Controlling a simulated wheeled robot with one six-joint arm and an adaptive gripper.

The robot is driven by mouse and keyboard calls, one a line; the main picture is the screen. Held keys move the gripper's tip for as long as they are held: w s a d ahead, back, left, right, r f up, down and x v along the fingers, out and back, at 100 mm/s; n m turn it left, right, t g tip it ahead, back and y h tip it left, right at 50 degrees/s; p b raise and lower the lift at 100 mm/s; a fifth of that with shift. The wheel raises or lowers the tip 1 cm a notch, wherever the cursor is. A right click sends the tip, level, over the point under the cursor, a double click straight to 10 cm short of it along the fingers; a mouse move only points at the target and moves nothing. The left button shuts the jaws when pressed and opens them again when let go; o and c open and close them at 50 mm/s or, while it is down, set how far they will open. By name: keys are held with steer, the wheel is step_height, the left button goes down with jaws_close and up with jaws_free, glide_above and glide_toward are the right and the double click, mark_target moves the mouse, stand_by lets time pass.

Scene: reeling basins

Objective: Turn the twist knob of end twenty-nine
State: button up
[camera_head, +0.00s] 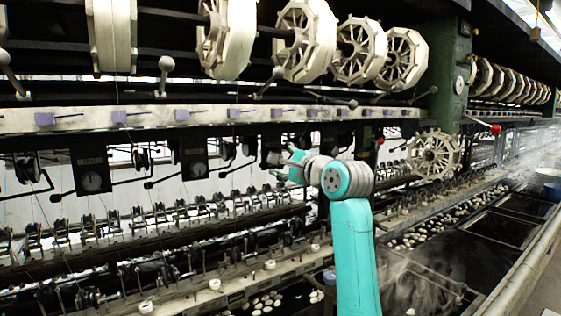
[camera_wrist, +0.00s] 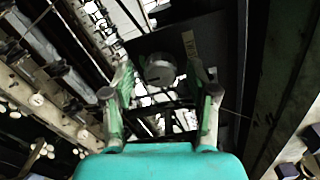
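A round grey knob (camera_wrist: 160,70) sits on a dark plate in the wrist view, beyond my fingertips and roughly midway between them. A small label (camera_wrist: 189,44) is beside it, too small to read, so I cannot confirm the end number. My gripper (camera_wrist: 160,88) is open, with one finger on each side of the knob in the picture and a gap between them. I cannot tell how deep the fingers reach around it. In the head view, my gripper (camera_head: 286,163) is at the row of dark boxes, and my arm hides part of that area.
Similar dark boxes with round dials (camera_head: 92,181) line the machine to the left. Large white reels (camera_head: 305,40) hang above. A loose-looking spoked reel (camera_head: 434,155) stands lower right. Basins with cocoons (camera_head: 440,222) and steam lie below. Thin rods and levers crowd the front.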

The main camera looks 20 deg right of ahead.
steer(key=shift+s, duration=0.1)
steer(key=v, duration=1.1)
steer(key=shift+s, duration=0.35)
steer(key=shift+d, duration=0.2)
